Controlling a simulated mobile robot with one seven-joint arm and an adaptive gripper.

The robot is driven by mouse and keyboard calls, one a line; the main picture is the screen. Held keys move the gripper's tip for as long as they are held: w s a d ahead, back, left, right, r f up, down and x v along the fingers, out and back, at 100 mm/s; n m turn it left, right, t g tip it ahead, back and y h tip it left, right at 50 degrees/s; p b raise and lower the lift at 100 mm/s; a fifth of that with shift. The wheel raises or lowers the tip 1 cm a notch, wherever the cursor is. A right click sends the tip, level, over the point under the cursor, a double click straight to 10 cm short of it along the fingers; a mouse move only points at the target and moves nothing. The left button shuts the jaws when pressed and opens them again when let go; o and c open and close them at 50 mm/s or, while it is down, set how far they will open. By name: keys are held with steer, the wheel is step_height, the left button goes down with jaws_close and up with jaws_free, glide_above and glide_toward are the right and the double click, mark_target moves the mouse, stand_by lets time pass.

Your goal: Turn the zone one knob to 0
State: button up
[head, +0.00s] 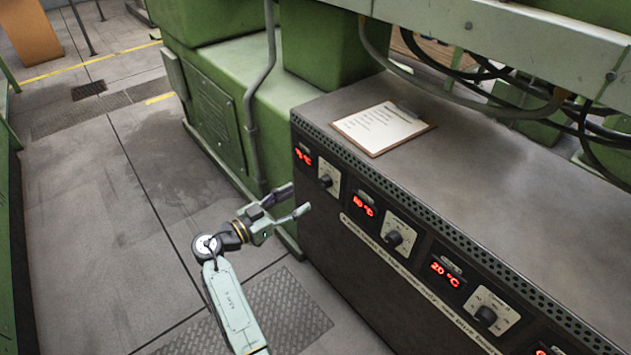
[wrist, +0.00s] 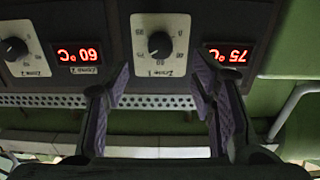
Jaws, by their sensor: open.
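The zone one knob (head: 329,180) is a dark round knob on a pale plate, on the front of the dark cabinet at its left end. In the wrist view, which is upside down, the knob (wrist: 159,45) is near the top centre, on a plate marked Zone 1. Its display (wrist: 228,54) reads 75 °C in red. My gripper (head: 296,202) is open and empty, in front of the cabinet's left end. In the wrist view its purple-padded fingers (wrist: 165,88) stand apart, with the knob ahead of the gap and not touched. The knob's exact setting is too small to read.
The zone two knob (wrist: 15,48) and its 60 °C display (wrist: 78,54) sit beside it. Another knob (head: 487,316) and a 20 °C display (head: 446,271) follow to the right. A clipboard (head: 382,127) lies on the cabinet top. The floor at left is clear.

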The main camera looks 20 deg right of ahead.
mark_target(322, 184)
steer(key=p+x, duration=0.2)
steer(key=x, duration=0.7)
steer(key=shift+d, duration=0.1)
steer(key=c, duration=1.1)
steer(key=shift+c, duration=0.2)
